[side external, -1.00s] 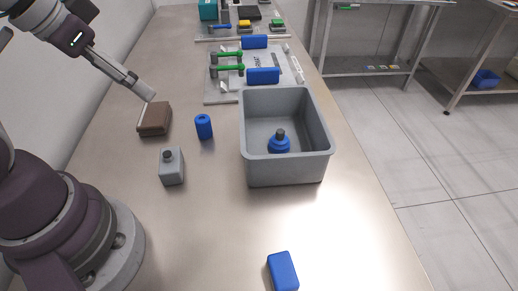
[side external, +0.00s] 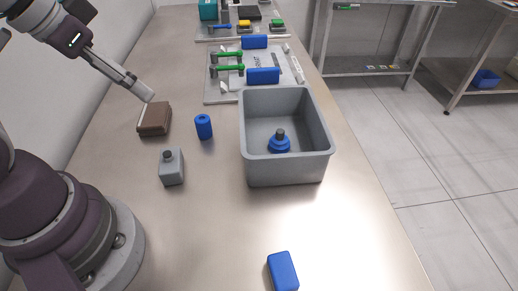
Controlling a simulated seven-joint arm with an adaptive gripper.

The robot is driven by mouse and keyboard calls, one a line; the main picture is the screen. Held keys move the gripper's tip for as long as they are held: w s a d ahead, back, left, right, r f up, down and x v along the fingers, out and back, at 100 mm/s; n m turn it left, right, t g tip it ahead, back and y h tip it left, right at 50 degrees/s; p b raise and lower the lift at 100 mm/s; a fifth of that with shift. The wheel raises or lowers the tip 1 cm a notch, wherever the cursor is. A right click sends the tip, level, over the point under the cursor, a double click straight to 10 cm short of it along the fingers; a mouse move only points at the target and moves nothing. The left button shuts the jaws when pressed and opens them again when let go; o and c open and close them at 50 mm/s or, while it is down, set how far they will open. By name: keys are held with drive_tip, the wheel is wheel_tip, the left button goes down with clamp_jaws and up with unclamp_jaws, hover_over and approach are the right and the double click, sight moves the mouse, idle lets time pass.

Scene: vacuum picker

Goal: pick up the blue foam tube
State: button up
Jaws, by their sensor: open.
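The blue foam tube (side external: 204,127) stands upright on the metal table, between the brown block and the grey bin. My gripper (side external: 147,97) is at the upper left, above the brown block (side external: 155,119), apart from the tube and to its left. It is open, and I see nothing held in it. Its fingertips are small in this view.
A grey bin (side external: 289,169) right of the tube holds a blue and dark object (side external: 279,141). A grey bottle-like block (side external: 171,167) stands in front of the tube. A blue block (side external: 283,271) lies near the front. A fixture plate (side external: 222,97) lies behind.

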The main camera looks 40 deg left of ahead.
drive_tip(key=shift+o, duration=0.4)
drive_tip(key=m+g, duration=0.6)
drive_tip(key=m, duration=1.7)
hover_over(202, 118)
wheel_tip(202, 118, down, 10)
drive_tip(key=shift+s, duration=0.1)
wheel_tip(202, 118, down, 10)
drive_tip(key=shift+f, duration=0.1)
drive_tip(key=c, duration=1)
